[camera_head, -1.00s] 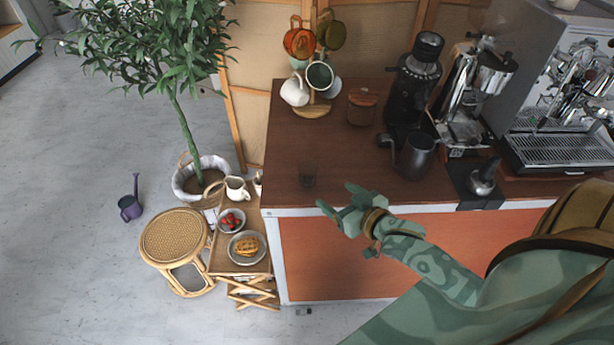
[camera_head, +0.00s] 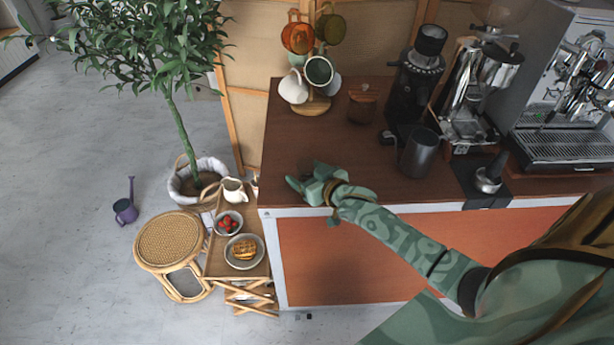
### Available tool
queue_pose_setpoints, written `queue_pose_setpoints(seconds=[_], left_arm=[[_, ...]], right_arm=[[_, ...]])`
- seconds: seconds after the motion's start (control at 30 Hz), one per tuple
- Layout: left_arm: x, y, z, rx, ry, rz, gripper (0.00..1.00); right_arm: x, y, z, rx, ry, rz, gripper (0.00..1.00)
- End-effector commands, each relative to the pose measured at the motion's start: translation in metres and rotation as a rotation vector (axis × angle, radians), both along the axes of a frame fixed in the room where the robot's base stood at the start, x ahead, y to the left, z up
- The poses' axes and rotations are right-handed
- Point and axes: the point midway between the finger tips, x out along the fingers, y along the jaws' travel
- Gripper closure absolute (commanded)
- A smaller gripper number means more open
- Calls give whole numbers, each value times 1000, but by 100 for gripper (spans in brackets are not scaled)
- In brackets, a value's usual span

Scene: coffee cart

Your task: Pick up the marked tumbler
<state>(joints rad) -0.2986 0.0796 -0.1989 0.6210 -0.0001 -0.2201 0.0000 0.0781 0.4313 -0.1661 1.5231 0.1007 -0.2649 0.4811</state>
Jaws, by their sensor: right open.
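My right gripper (camera_head: 303,178) is open at the front left part of the dark wooden counter top (camera_head: 345,150). Its arm comes in from the lower right. The small, dark, see-through tumbler that stood on the counter near the front edge is now almost wholly hidden by this gripper's fingers. I cannot tell whether the fingers touch it or stand around it. No mark on it can be made out. My left gripper is not in view.
A mug tree (camera_head: 312,104) with several mugs and a lidded brown jar (camera_head: 362,104) stand behind. A dark grey pitcher (camera_head: 419,153), a black grinder (camera_head: 416,85) and an espresso machine (camera_head: 565,130) are to the right. A small wooden table (camera_head: 222,262) stands left of the cart.

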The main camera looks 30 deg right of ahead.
Motion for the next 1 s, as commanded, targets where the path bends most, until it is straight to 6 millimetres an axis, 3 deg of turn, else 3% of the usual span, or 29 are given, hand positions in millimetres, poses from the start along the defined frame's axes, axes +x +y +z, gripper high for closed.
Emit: queue_pose_setpoints(seconds=[0.1, 0.27, 0.3, 0.67, 0.87, 1.0], left_arm=[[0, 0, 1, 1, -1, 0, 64], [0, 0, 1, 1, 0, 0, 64], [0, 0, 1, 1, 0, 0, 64], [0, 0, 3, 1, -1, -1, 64], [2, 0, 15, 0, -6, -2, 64], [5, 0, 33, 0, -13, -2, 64]], right_arm=[[0, 0, 1, 0, 0, 0, 29], [0, 0, 1, 0, 0, 0, 73], [-1, 0, 1, 0, 0, 0, 78], [0, 0, 6, 0, -2, 0, 78], [0, 0, 35, -2, -4, 1, 78], [-24, -9, 66, -1, -3, 2, 78]])
